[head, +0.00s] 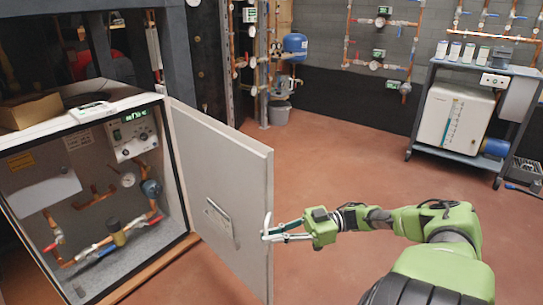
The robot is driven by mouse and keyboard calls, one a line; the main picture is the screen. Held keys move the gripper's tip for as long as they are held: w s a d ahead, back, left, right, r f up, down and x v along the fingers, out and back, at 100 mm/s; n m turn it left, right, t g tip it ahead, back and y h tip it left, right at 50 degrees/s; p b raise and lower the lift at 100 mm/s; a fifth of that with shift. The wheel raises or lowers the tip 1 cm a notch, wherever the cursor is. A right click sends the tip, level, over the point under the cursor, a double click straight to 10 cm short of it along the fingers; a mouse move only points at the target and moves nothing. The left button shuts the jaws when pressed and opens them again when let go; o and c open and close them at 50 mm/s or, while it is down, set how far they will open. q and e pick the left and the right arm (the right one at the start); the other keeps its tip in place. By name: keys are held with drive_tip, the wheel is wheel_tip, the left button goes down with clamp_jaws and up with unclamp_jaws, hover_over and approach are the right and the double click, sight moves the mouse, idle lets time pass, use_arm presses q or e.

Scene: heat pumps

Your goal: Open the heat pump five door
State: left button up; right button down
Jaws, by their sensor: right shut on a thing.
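The heat pump cabinet (95,265) stands at the left with its front open. Its pale grey door (215,165) is swung wide out to the right, and its inner face with a small plate (219,216) shows. My right gripper (267,230) reaches in from the right and is shut on the door at its free edge. The fingertips overlap the edge, so I cannot tell whether they hold the edge or a handle there. Inside the cabinet are copper pipes, a gauge and a control panel (132,135). My left gripper is not in view.
A cardboard box (30,111) and a white device (91,111) lie on the cabinet's top. A grey cart (470,69) with a white unit stands at the back right. A blue tank (295,45) is at the back wall. The reddish floor (340,140) between is clear.

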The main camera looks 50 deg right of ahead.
drive_tip(key=shift+w+d+r, duration=0.15)
drive_tip(key=shift+w+d, duration=0.05)
drive_tip(key=shift+w, duration=0.05)
drive_tip(key=c, duration=2.5)
unclamp_jaws()
drive_tip(key=shift+w, duration=0.15)
drive_tip(key=shift+a, duration=0.1)
drive_tip(key=shift+v, duration=6.05)
drive_tip(key=shift+a, duration=0.1)
